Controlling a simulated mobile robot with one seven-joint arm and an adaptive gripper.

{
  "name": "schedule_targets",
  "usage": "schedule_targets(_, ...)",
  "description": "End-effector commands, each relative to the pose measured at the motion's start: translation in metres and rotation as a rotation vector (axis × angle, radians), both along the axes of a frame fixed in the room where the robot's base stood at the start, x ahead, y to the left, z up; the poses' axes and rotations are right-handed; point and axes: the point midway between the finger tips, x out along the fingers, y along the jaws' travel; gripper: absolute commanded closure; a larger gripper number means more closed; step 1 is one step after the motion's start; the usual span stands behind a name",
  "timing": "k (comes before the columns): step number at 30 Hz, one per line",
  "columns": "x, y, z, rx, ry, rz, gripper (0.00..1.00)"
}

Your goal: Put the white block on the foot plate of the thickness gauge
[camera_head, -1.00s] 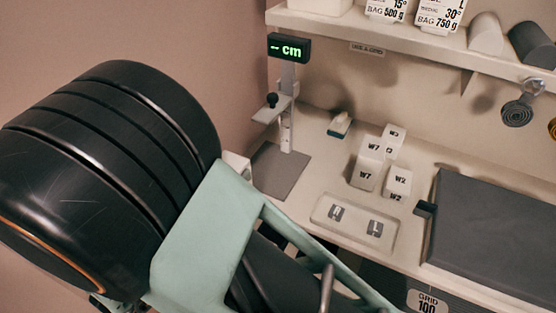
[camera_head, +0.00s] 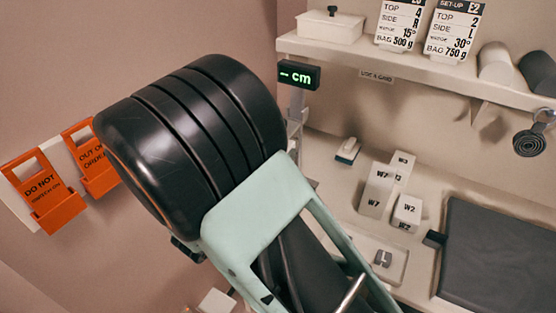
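The thickness gauge shows its black display (camera_head: 298,74) with a green "- cm" reading and part of its grey column (camera_head: 297,105). Its foot plate is almost wholly hidden behind my arm. White blocks stand on the counter right of the gauge, marked W7 (camera_head: 377,190), W3 (camera_head: 402,162) and W2 (camera_head: 407,210). A plain pale block-like thing (camera_head: 216,302) shows at the bottom edge, left of my arm; I cannot tell what it is or whether it is held. My gripper does not show; my large arm links fill the middle of the view.
A small white-and-dark item (camera_head: 347,150) and a shallow tray (camera_head: 392,270) are on the counter. A dark grey slab (camera_head: 500,250) lies at right. A shelf (camera_head: 420,70) with a lidded box (camera_head: 330,27) and cards is above. Orange tags (camera_head: 45,190) hang on the left wall.

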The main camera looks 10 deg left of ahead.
Motion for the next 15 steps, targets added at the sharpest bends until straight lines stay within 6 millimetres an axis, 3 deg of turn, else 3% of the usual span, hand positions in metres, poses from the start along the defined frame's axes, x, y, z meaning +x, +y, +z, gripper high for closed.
schedule_targets(8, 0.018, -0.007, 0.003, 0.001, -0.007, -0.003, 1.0)
schedule_targets(15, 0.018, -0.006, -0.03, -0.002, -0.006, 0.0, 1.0)
